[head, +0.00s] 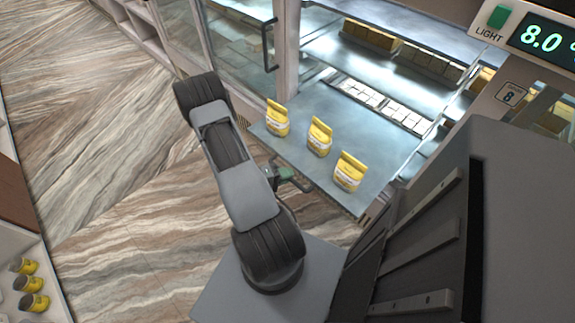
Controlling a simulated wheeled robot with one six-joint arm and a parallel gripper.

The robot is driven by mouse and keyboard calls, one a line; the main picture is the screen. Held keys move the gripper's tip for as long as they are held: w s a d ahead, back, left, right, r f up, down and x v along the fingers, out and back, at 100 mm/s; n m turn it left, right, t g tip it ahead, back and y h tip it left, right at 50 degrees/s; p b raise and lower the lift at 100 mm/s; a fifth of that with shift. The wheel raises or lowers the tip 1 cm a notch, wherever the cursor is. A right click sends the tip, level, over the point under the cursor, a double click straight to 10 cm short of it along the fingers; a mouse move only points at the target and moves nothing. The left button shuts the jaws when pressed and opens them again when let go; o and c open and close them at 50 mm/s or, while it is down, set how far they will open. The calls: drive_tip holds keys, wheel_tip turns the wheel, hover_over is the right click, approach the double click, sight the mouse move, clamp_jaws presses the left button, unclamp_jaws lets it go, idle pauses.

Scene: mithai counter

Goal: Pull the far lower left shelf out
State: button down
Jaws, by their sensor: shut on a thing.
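A grey metal shelf (368,135) extends out of the lit cabinet toward me, low on its left side, with three yellow bags standing on it: one on the left (277,122), one in the middle (319,140) and one on the right (348,173). A dark handle (304,185) is on the shelf's front edge. My gripper (284,174) is at this edge and shut on the handle. My arm hides part of the gripper and the floor beneath it.
A glass door (238,45) with a dark vertical handle stands at the cabinet's left. Behind the shelf are trays of pale sweets (375,103) and boxed goods (370,35). A temperature display (545,40) is at top right. The floor at left is clear.

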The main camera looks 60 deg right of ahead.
drive_tip(key=shift+w+a, duration=0.25)
drive_tip(key=shift+a, duration=0.25)
drive_tip(key=c, duration=1.1)
unclamp_jaws()
